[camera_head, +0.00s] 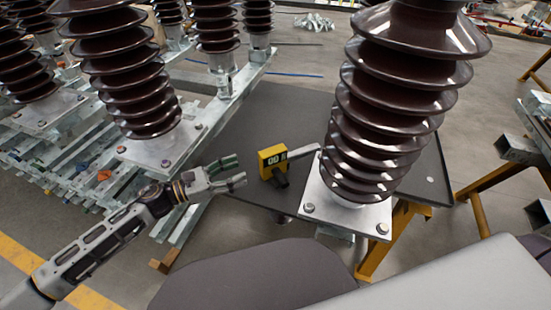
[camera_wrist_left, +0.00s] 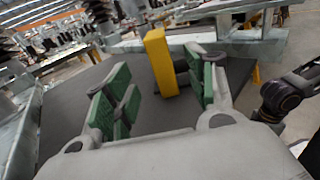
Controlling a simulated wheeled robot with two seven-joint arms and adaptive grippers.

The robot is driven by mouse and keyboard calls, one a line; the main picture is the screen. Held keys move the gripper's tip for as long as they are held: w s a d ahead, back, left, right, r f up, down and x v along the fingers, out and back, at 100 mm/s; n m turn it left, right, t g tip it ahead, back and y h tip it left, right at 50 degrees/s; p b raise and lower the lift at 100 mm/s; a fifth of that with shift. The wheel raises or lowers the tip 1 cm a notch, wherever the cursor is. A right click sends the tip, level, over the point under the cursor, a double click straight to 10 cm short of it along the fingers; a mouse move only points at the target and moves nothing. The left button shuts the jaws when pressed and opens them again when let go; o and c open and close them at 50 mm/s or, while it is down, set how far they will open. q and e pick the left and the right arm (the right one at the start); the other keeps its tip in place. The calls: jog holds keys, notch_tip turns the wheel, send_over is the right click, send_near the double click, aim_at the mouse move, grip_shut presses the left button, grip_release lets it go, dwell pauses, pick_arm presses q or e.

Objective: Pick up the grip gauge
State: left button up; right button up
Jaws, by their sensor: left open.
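The grip gauge (camera_head: 271,158) is a yellow, boxy device with a small dark display and a dark grip at its lower right. It is on the dark grey table, left of the large brown insulator. My left gripper (camera_head: 237,170) is open just to its left, its fingers pointing at it. In the left wrist view the yellow gauge (camera_wrist_left: 160,60) stands beyond and between the green-padded fingers (camera_wrist_left: 157,78), nearer the right finger. I cannot tell whether they touch. My right gripper is out of view.
The brown ribbed insulator (camera_head: 395,110) on its metal base plate (camera_head: 322,210) stands close right of the gauge. More insulators (camera_head: 125,75) on metal frames stand at the left. The dark table (camera_head: 265,110) is mostly clear behind the gauge. Yellow trestle legs (camera_head: 385,245) show below.

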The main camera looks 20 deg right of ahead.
aim_at(260, 162)
pick_arm(q)
jog(key=shift+r, duration=0.1)
dwell(0.3)
jog(key=shift+w+d, duration=0.15)
jog(key=shift+d, duration=0.65)
jog(key=d, duration=0.2)
jog(key=w+d, duration=0.1)
jog(key=d, duration=0.1)
jog(key=shift+d, duration=0.25)
jog(key=shift+w+d, duration=0.2)
jog(key=shift+d, duration=0.95)
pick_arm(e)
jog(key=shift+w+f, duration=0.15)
pick_arm(q)
jog(key=shift+w+d+r, duration=0.1)
jog(key=shift+w+d, duration=0.1)
jog(key=shift+d, duration=0.55)
jog(key=shift+w+d, duration=0.2)
jog(key=shift+d, duration=0.6)
jog(key=shift+w+d+r, duration=0.1)
jog(key=shift+w+d, duration=0.1)
jog(key=shift+d, duration=0.8)
jog(key=shift+f, duration=0.1)
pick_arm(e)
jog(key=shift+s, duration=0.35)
